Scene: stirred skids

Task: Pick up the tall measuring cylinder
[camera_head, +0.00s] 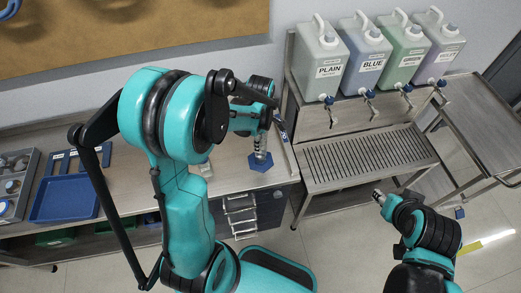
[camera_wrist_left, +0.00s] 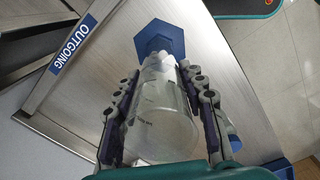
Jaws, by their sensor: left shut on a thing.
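The tall measuring cylinder (camera_head: 261,157) is clear with a blue hexagonal base, near the right end of the bench in the head view. In the left wrist view, the clear cylinder (camera_wrist_left: 165,125) has its open mouth towards the camera and its blue base (camera_wrist_left: 160,40) beyond. My left gripper (camera_wrist_left: 163,95) has a finger on each side of the cylinder and is shut on it. In the head view, my arm hides part of the cylinder and most of the left gripper. I cannot tell whether the base touches the bench. My right gripper (camera_head: 380,196) is small, low on the right, away from the cylinder.
A metal rack (camera_head: 365,158) right of the bench carries several jugs with taps, including PLAIN (camera_head: 328,72) and BLUE (camera_head: 372,66). A blue tray (camera_head: 66,198) lies on the bench's left. An OUTGOING label (camera_wrist_left: 76,44) shows in the wrist view. A steel cart (camera_head: 487,125) stands far right.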

